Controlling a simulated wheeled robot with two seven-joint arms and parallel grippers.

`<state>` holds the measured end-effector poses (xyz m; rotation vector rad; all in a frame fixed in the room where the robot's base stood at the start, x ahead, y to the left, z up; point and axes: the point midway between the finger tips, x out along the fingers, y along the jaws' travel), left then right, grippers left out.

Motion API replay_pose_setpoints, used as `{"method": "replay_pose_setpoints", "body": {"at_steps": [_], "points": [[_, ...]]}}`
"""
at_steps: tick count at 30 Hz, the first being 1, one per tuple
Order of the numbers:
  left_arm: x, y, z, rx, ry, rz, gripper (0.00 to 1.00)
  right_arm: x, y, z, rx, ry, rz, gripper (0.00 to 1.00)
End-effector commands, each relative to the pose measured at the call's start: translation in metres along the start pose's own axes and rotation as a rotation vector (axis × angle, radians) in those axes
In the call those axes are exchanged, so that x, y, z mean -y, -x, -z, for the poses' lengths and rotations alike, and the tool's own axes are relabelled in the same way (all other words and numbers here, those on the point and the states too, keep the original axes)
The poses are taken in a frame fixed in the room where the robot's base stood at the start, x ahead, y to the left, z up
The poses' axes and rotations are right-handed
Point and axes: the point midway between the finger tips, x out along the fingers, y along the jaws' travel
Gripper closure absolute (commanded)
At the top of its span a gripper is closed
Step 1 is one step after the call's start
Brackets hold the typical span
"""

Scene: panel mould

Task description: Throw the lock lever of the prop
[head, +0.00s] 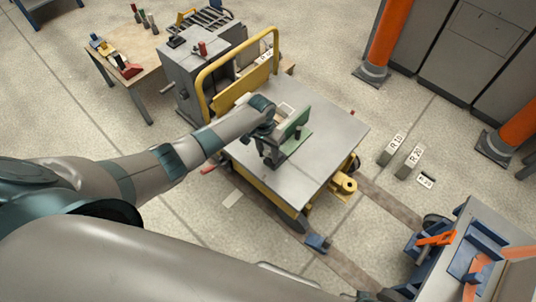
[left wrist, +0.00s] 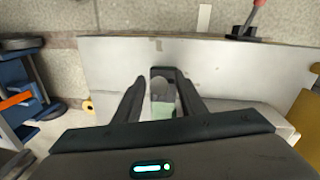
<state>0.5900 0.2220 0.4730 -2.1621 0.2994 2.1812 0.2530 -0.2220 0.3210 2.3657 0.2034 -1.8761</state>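A red-tipped lever (head: 208,170) sticks out low at the left side of a wheeled cart. In the left wrist view a red-handled lever (left wrist: 256,8) stands on a dark base beyond the cart top's edge. I cannot tell whether either belongs to the prop. My left gripper (head: 270,158) is over the grey cart top (head: 315,180), beside an upright green plate (head: 292,124). In the left wrist view its fingers (left wrist: 160,80) are apart, with a dark upright piece (left wrist: 163,74) between them. Contact with that piece is unclear. My right gripper is out of view.
A yellow rail (head: 238,57) rises behind the cart top, beside a grey machine box (head: 190,75). A wooden table (head: 138,48) with small tools stands back left. Labelled grey blocks (head: 392,148) lie right. A blue-and-orange fixture (head: 475,255) is front right. Orange posts (head: 390,30) stand beyond.

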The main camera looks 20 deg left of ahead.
Motion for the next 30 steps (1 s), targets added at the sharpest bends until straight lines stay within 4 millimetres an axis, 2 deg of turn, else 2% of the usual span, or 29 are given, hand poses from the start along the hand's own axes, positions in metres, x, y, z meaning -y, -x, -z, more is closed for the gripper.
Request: {"method": "replay_pose_setpoints", "body": {"at_steps": [11,15,16,30], "points": [[0.0,-0.0037,0.0001,0.0,-0.001,0.001,0.63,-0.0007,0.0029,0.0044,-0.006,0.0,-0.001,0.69],[0.0001,-0.0036,0.0001,0.0,-0.001,0.001,0.96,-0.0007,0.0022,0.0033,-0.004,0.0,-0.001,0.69],[0.0002,-0.0036,0.0001,0.0,-0.001,0.001,1.0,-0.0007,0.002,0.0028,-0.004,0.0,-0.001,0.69],[-0.0001,-0.0018,0.0033,0.032,0.003,0.007,1.0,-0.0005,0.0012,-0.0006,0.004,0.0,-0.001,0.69]]}}
